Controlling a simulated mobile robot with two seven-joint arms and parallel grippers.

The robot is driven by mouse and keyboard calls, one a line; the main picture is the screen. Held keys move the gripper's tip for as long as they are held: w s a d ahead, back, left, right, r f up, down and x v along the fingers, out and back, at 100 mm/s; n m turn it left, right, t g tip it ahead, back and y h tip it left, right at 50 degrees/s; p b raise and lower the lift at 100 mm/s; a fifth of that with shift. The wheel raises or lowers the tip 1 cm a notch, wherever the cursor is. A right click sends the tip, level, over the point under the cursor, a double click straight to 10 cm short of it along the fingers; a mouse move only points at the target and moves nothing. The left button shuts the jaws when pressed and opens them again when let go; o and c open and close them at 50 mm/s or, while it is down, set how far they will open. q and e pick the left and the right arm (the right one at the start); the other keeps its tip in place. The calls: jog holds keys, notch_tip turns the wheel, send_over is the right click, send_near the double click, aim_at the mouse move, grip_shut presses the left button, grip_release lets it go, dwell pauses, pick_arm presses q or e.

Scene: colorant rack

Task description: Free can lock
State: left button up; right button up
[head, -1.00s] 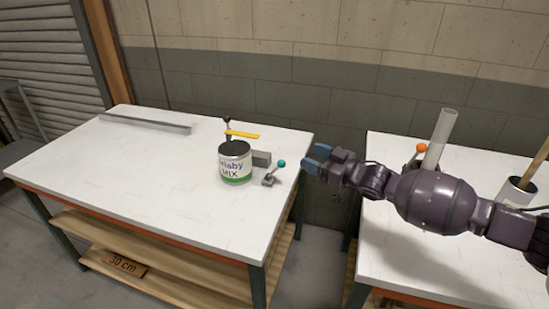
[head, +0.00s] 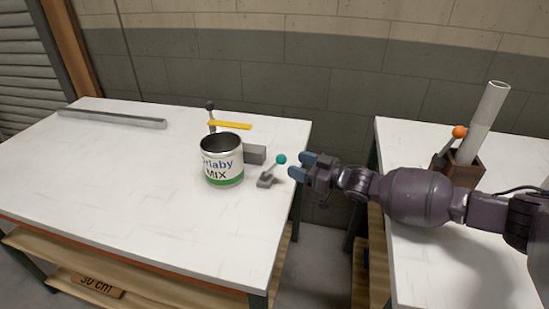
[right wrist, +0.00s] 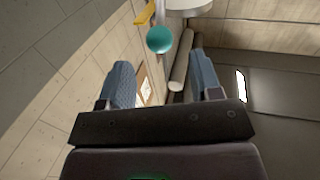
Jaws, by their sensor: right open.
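The can (head: 222,161), white with a green band and the letters "MIX", stands upright and open-topped on the left table. Beside its right side is a small grey lever base (head: 266,181) with a tilted rod ending in a teal ball (head: 281,159). My right gripper (head: 298,167) is open and empty, just right of the teal ball, with blue fingertips facing it. In the right wrist view the teal ball (right wrist: 159,40) shows ahead, beyond the gap between the open fingers (right wrist: 165,85). A grey block (head: 255,154) sits behind the can. My left gripper is not in view.
A yellow bar (head: 230,125) and a black-knobbed post (head: 211,116) stand behind the can. A long metal rail (head: 112,119) lies at the back left. The right table holds an orange-balled lever (head: 459,132) and a grey tube (head: 487,122). A gap separates the tables.

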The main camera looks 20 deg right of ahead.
aim_at(276, 163)
jog(key=x, duration=0.3)
jog(key=b+x, duration=0.1)
jog(key=x, duration=0.2)
jog(key=shift+w+a+f, duration=0.2)
jog(key=shift+w, duration=0.05)
jog(key=shift+w+a+r, duration=0.1)
jog(key=shift+w+a, duration=0.25)
jog(key=shift+w, duration=0.15)
grip_shut()
